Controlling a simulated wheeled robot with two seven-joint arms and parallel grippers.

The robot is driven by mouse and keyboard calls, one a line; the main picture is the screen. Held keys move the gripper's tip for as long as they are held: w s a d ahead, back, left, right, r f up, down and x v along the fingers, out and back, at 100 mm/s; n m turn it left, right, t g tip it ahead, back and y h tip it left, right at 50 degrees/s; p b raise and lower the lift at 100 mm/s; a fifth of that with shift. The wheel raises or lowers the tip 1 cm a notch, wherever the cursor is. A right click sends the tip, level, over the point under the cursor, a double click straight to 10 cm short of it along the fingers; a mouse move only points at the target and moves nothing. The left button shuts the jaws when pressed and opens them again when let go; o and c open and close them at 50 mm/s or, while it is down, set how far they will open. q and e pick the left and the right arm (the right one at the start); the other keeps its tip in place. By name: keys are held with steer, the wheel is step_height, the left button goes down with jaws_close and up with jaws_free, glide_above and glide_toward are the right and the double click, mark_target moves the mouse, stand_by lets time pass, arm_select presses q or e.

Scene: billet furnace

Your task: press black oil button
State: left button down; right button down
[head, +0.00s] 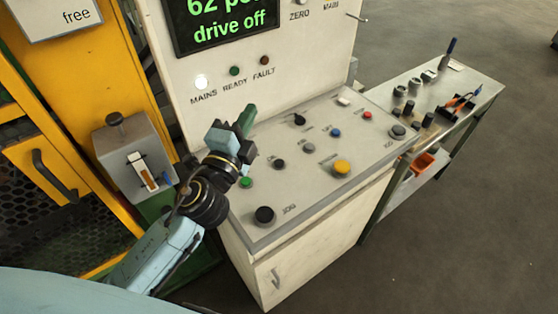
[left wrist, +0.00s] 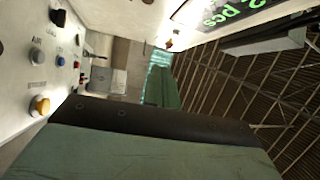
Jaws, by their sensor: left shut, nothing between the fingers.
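The sloped control panel (head: 310,190) carries several buttons. A small black button (head: 279,163) sits left of centre. A larger black button (head: 264,215) sits at the near left corner beside the word JOG. A black knob (head: 300,119) is farther back. I cannot read an oil label on any of them. My left gripper (head: 246,117) is shut and empty, above the panel's back left part, apart from the black buttons. In the left wrist view its green finger (left wrist: 165,88) points away from a black button or knob (left wrist: 58,17). My right gripper is out of view.
A yellow button (head: 341,167), blue button (head: 335,132), red button (head: 367,114) and green button (head: 246,182) share the panel. The upright display (head: 225,22) reads "drive off". A grey lever box (head: 135,155) stands left. A side table (head: 430,98) holds tools at right.

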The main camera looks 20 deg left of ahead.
arm_select(q)
steer(key=d+r+m+g+h, duration=0.2)
steer(key=d+r+m+h, duration=0.3)
steer(key=d+m+h, duration=0.7)
steer(key=m+g+y, duration=0.9)
steer(key=m+g, duration=0.1)
steer(key=m, duration=1.2)
glide_above(275, 164)
step_height(275, 164, down, 12)
steer(key=shift+f, duration=0.15)
step_height(275, 164, down, 8)
steer(key=b, duration=0.4)
steer(key=shift+b, duration=0.35)
steer(key=shift+f+b, duration=0.4)
steer(key=shift+b, duration=0.05)
steer(key=shift+f, duration=0.1)
